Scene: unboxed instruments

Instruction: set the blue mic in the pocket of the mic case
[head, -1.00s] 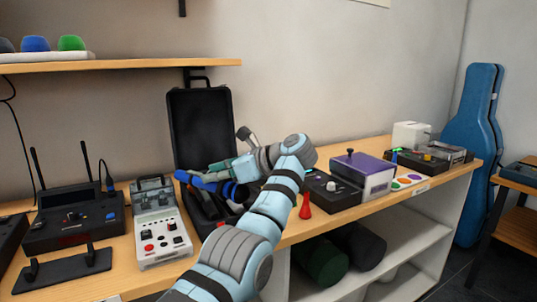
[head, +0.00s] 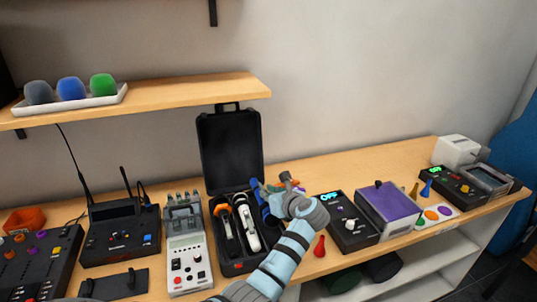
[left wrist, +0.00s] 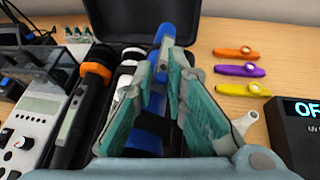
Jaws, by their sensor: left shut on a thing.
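The mic case stands open on the bench, its black lid (head: 229,150) upright at the back. A black mic with an orange ring (head: 226,230) and a white mic (head: 247,230) lie side by side in it; both also show in the left wrist view. My left gripper (head: 270,205) is shut on the blue mic (head: 257,192) at the case's right side. In the left wrist view the blue mic (left wrist: 172,40) runs lengthwise between the teal fingers (left wrist: 165,75), beside the white mic. The fingers hide part of it, and I cannot tell whether it touches the pocket floor.
A grey-white device (head: 187,258) stands close left of the case. Right of it are a red cone (head: 320,246), a black box reading OFF (head: 352,222) and a purple-topped box (head: 388,208). Kazoos (left wrist: 237,70) lie right of the case. A shelf (head: 180,92) hangs above left.

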